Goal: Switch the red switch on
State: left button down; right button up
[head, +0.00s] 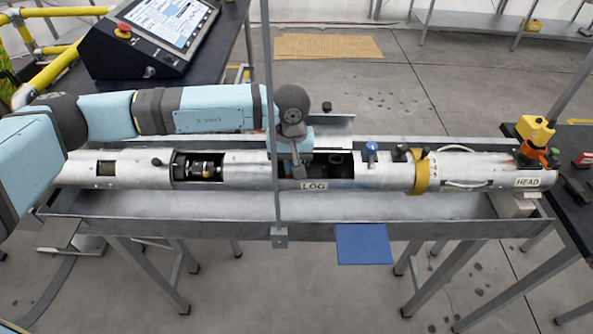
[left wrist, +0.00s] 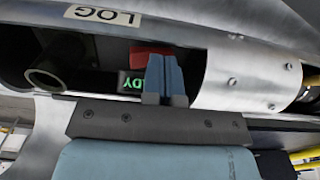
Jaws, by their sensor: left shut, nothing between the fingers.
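The red switch (left wrist: 150,56) shows in the left wrist view inside the opening of the metal tube, partly hidden behind my fingers. In the head view my left gripper (head: 297,165) points down at the tube's opening near the LOG label (head: 314,185). A green lit display (left wrist: 131,83) with the letters "DY" is beside the fingers. My right gripper is out of view.
The long silver tube (head: 240,175) lies in a metal trough (head: 400,232) on legs. A thin upright post (head: 268,80) stands in front of it. A console with a screen (head: 165,20) is at the back left. A blue sheet (head: 363,244) hangs at the front.

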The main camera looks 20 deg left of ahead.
pick_arm(q)
jog(key=shift+r+p, duration=0.9)
jog(key=shift+r, duration=2.6)
